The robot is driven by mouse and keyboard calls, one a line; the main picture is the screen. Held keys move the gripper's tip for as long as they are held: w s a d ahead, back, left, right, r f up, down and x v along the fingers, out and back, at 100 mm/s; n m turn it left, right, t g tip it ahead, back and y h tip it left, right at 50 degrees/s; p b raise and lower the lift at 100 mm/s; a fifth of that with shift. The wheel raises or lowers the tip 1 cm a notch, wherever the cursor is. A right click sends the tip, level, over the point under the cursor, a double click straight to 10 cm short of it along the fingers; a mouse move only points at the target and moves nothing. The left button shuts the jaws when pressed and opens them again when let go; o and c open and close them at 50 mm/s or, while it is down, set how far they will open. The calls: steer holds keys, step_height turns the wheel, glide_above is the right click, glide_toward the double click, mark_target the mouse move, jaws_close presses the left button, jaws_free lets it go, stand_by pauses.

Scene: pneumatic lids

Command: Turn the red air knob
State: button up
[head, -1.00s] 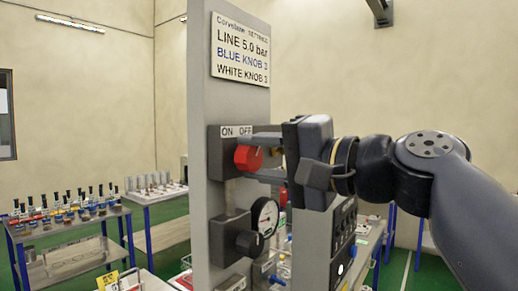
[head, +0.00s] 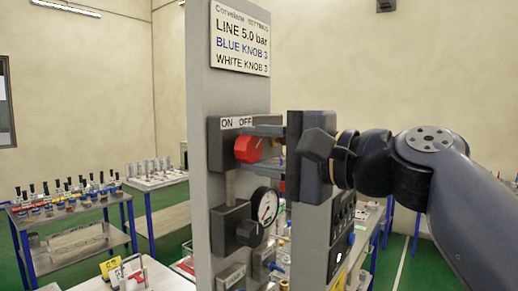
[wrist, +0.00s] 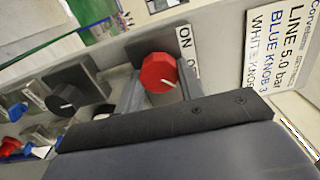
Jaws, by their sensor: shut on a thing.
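The red air knob (head: 247,149) sits on a dark block (head: 217,150) on the grey upright panel, under an ON/OFF label (head: 237,122). My gripper (head: 262,151) reaches in from the right, with one finger above the knob and one below. It is shut on the knob. Part of the knob's side is hidden by the fingers.
Below the knob are a round gauge (head: 264,206) and a black knob (head: 249,234) on the panel. A settings sign (head: 240,38) is above. Open air lies left of the panel.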

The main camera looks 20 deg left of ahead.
steer(key=o, duration=1)
steer(key=shift+b+v, duration=1.8)
steer(key=shift+v, duration=3.6)
steer(key=shift+p+x, duration=1.8)
steer(key=shift+x, duration=3.65)
steer(key=shift+d, duration=0.15)
